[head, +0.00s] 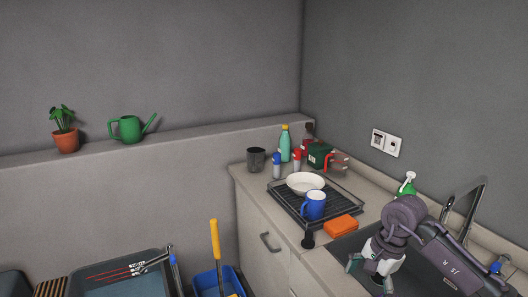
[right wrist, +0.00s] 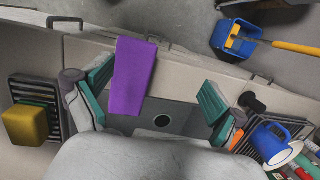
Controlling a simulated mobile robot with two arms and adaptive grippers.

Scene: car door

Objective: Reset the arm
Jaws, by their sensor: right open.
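My right gripper (head: 369,274) is over the sink at the bottom right of the head view, with its arm coming in from the right. In the right wrist view the teal fingers of my right gripper (right wrist: 156,90) are spread wide apart with nothing held. A purple cloth (right wrist: 133,75) lies over the sink's front edge and shows between the fingers, below them. The grey sink basin (right wrist: 185,118) with its round drain is under the gripper. My left gripper is not in view.
A dark drying rack (head: 284,207) holds a white plate (head: 305,182) and a blue mug (head: 314,206). An orange sponge (head: 341,226) lies beside the sink. The tap (head: 477,200) rises behind my right arm. A blue bucket (head: 205,283) stands on the floor.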

